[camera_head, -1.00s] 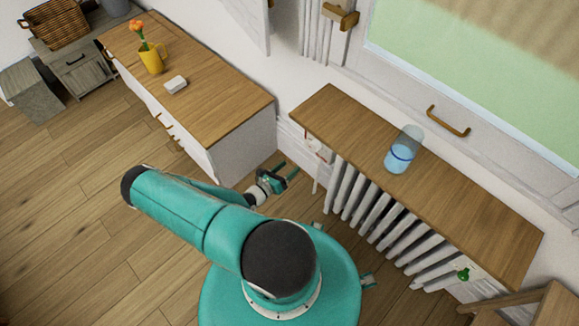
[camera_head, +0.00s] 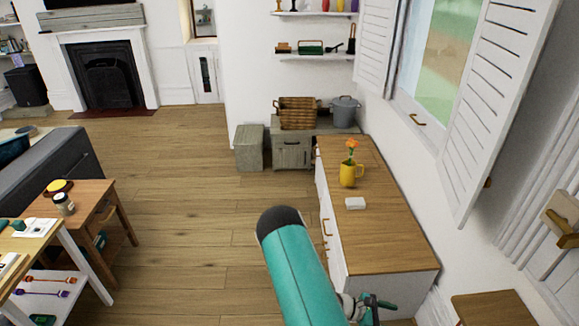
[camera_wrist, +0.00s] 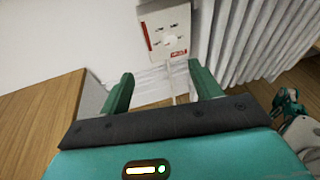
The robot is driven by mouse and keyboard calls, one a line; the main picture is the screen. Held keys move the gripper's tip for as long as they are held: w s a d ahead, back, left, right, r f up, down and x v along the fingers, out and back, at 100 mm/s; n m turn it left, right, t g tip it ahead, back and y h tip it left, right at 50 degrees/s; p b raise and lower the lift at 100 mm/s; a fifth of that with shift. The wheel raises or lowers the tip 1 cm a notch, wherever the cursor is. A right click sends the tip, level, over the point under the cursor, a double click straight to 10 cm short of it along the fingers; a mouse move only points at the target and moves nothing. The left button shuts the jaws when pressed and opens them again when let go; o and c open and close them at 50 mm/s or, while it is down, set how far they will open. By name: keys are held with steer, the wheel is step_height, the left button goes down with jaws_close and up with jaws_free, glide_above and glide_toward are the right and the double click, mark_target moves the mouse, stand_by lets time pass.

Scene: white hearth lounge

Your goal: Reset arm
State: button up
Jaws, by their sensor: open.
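My gripper (camera_head: 376,304) shows at the bottom of the head view, partly hidden behind my teal arm, low beside the near end of the wood-topped cabinet. In the wrist view my gripper (camera_wrist: 157,90) has its two green fingers wide apart with nothing between them. Beyond the fingers are a white wall box (camera_wrist: 167,28) with a red label and the white wall. The wooden cabinet top (camera_wrist: 35,120) lies to the left of the fingers.
A side table (camera_head: 90,200) stands left; open floor (camera_head: 190,200) lies between.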

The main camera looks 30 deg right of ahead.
steer(key=w+a+r+m+t+y, duration=0.3)
steer(key=w+a+r+m+y, duration=0.15)
steer(key=a+r, duration=0.65)
steer(key=w+a+r+m+t+y, duration=0.25)
steer(key=w+a+r+m, duration=0.35)
steer(key=r, duration=0.8)
steer(key=s+a+r+t+y, duration=0.2)
steer(key=s+a+r+t, duration=0.2)
steer(key=a+r, duration=0.5)
steer(key=s+a+r+m+t+y, duration=0.1)
steer(key=s+a+r+t+y, duration=0.2)
steer(key=a+r, duration=0.6)
step_height(320, 180, up, 3)
steer(key=shift+s+a+f+t, duration=0.1)
steer(key=shift+s+a+t, duration=0.1)
steer(key=shift+s+t, duration=0.6)
steer(key=shift+s+m+g, duration=0.25)
steer(key=c, duration=0.6)
steer(key=shift+d, duration=0.2)
